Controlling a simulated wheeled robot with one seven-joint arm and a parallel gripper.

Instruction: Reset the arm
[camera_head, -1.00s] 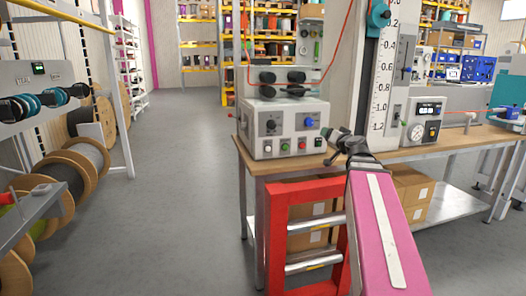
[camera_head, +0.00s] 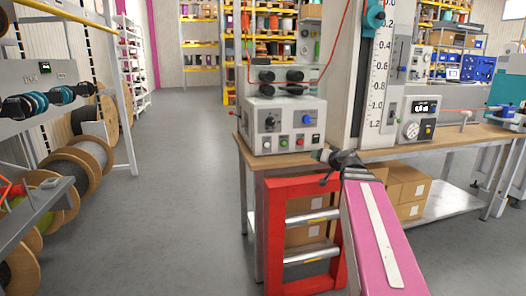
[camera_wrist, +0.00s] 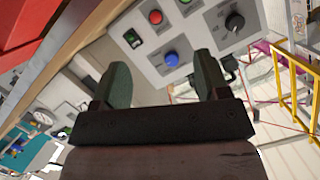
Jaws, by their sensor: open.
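My gripper (camera_head: 326,158) is at the end of my pink arm in the head view, in front of the workbench (camera_head: 412,156) and low by the right side of the white control box (camera_head: 284,126). In the wrist view my gripper (camera_wrist: 160,82) shows two dark green fingers spread wide apart with nothing between them. The control box's panel (camera_wrist: 193,28), with a blue knob, a black knob and several buttons, fills the top of the wrist view beyond the fingertips.
A red step frame (camera_head: 273,235) stands before the bench. Cardboard boxes (camera_head: 405,190) sit under it. A tall scale (camera_head: 377,85) rises behind my gripper. Cable reels (camera_head: 75,165) line the left rack. The grey aisle floor (camera_head: 180,180) is clear.

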